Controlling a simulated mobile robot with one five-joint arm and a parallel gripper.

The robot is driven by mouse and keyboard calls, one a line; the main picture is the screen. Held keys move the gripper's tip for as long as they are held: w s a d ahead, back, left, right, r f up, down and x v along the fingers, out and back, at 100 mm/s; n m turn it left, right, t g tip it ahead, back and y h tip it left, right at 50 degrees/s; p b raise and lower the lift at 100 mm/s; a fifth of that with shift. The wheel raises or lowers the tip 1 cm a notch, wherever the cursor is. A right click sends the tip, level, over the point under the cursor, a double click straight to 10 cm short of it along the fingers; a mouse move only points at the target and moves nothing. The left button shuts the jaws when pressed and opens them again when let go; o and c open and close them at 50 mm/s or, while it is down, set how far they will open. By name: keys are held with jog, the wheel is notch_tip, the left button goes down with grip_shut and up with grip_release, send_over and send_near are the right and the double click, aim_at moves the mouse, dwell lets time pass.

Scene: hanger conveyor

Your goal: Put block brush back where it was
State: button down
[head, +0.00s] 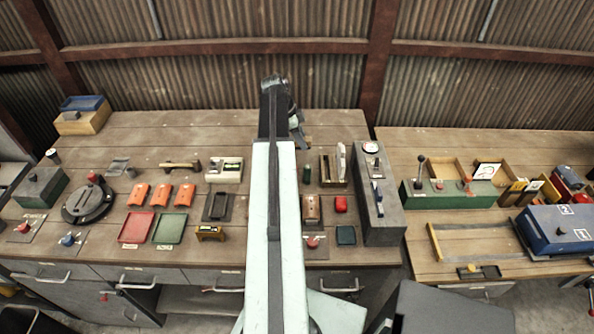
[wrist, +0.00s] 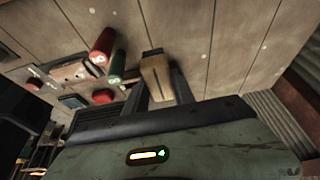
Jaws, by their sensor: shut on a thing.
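The block brush (wrist: 157,79) is a tan wooden block in the wrist view. My gripper (wrist: 160,88) is shut on it, with one dark finger on each side. The brush appears to be above the plank bench top, but I cannot tell the exact height. In the head view my gripper (head: 298,128) is a small dark shape at the far end of my arm, over the back of the left bench. The brush cannot be made out there. No marked place for the brush can be identified.
A red cylinder (wrist: 102,45) and a green cylinder (wrist: 118,66) are beside the brush in the wrist view. The left bench (head: 225,130) holds trays, orange pieces and a grey box (head: 379,215). Its back strip is mostly clear. A corrugated wall (head: 220,85) stands behind.

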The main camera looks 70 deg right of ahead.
aim_at(302, 166)
notch_tip(302, 166, down, 10)
jog(key=b, duration=1)
jog(key=shift+f, duration=0.2)
jog(key=shift+r, duration=0.2)
jog(key=shift+f, duration=0.1)
jog(key=c, duration=1.1)
grip_release()
jog(key=shift+o, duration=0.2)
jog(key=shift+r, duration=0.25)
jog(key=p+v, duration=1.1)
jog(key=shift+w+r, duration=0.2)
jog(key=shift+r, duration=0.1)
